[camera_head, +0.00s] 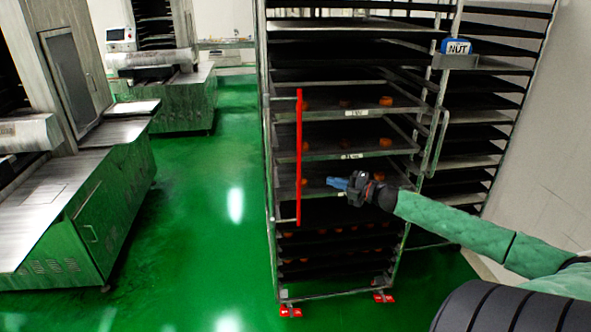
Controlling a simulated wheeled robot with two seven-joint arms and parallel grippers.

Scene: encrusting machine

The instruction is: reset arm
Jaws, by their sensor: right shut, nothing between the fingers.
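My right gripper (338,184) is at the end of my green-sleeved arm, which comes in from the lower right. Its blue fingers point left and are shut with nothing between them. It is in front of a tall metal tray rack (270,185), to the right of the rack's upright red handle bar (299,160), and appears apart from it. My left gripper is not in view.
The rack holds dark trays with small orange pieces (385,142) and stands on red-footed wheels (290,311). A second rack with a blue box marked NUT (457,47) is behind right. Machines (95,200) line the left. Green floor (205,225) is clear between.

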